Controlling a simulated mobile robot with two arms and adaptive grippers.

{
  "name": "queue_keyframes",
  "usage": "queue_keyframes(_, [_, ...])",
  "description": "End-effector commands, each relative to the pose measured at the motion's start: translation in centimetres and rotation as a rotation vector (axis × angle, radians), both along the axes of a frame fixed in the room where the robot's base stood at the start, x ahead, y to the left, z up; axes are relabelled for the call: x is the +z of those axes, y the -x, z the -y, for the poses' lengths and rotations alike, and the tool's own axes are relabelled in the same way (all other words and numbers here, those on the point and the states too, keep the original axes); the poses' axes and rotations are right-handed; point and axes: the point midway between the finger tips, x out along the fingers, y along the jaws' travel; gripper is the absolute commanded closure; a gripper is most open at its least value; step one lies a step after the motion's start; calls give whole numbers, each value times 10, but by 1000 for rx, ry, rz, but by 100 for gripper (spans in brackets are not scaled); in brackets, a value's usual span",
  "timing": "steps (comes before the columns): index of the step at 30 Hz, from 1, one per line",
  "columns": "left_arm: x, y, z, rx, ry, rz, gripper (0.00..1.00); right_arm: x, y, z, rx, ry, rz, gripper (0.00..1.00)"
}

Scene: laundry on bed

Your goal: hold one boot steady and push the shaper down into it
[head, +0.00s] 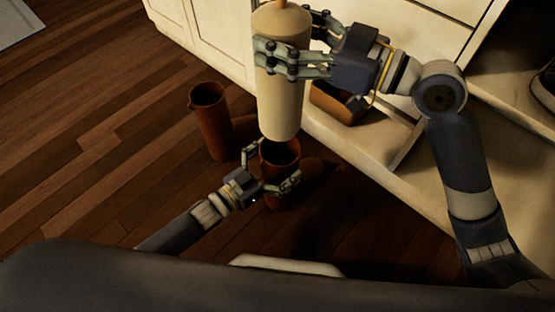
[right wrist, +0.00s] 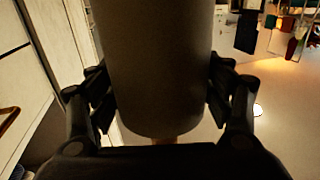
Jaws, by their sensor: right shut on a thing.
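The shaper (head: 283,100) is a cream, rounded cylinder with an orange knob on top. My right gripper (head: 285,48) is shut around its upper part and holds it upright. In the right wrist view the shaper (right wrist: 152,65) looks dark and fills the space between the fingers. Its lower end is at the mouth of one brown boot (head: 276,196) in the head view; I cannot tell whether it is inside. My left gripper (head: 270,168) has its fingers on either side of this boot's shaft; whether they press on it is unclear. A second brown boot (head: 212,125) stands upright to the left.
A cream cabinet (head: 210,38) stands behind the boots. A brown box (head: 337,103) sits on the low cabinet ledge behind my right gripper. A dark shoe (head: 545,90) is at the far right. The wooden floor (head: 90,130) at the left is clear.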

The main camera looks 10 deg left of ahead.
Motion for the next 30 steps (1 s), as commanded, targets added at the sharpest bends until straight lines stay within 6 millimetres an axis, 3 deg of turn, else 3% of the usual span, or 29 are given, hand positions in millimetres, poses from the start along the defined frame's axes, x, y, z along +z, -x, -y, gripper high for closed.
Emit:
queue_keyframes(1, [0,0,0,0,0,0,14,1,0,0,0,-2,1,68])
queue_keyframes(7, [0,0,0,0,0,0,59,1,0,0,0,-1,0,68])
queue_keyframes(13, [0,0,0,0,-1,1,59,-3,0,0,0,0,-1,68])
queue_keyframes(30, [0,0,-1,1,-1,0,59,-43,0,0,0,-1,-2,68])
